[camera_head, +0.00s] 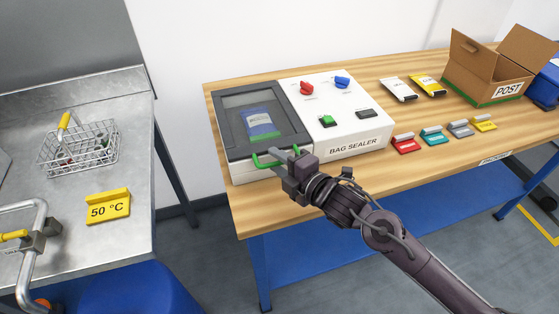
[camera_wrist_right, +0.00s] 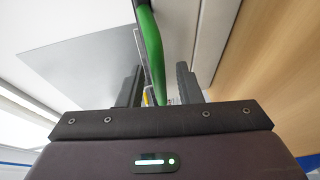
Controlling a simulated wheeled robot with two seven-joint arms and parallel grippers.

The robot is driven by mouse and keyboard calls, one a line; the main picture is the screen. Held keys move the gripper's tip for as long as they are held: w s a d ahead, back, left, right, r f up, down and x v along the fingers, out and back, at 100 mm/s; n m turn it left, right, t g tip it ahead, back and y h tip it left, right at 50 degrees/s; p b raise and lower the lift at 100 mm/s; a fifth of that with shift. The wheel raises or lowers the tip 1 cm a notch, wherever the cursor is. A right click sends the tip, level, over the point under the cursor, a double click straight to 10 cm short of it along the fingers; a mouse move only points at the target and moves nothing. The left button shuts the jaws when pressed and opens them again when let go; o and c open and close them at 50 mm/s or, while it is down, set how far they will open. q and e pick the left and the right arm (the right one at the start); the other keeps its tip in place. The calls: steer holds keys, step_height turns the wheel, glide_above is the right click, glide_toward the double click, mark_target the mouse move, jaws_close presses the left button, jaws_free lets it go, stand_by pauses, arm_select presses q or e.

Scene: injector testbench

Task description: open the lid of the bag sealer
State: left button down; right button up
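The bag sealer (camera_head: 346,125) is a white machine on the wooden table. Its dark-framed lid (camera_head: 225,112) is on the left part and lies shut. A blue and green bag (camera_head: 260,123) shows through the lid's window. A green handle (camera_head: 263,162) is on the lid's front edge. My right gripper (camera_head: 284,157) is at this handle. In the right wrist view, the handle (camera_wrist_right: 150,50) runs between the two fingers of the gripper (camera_wrist_right: 160,85), with a gap visible to the right finger. The gripper is open around the handle. My left gripper is not in view.
Red and blue knobs (camera_head: 342,82) and a green switch (camera_head: 326,121) sit on the sealer's panel. Several coloured packets (camera_head: 432,136) and an open cardboard box (camera_head: 490,75) are to its right. A steel bench (camera_head: 98,168) with a wire basket (camera_head: 82,158) stands at left.

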steer(key=shift+c, duration=0.3)
jaws_close()
steer(key=shift+r, duration=0.1)
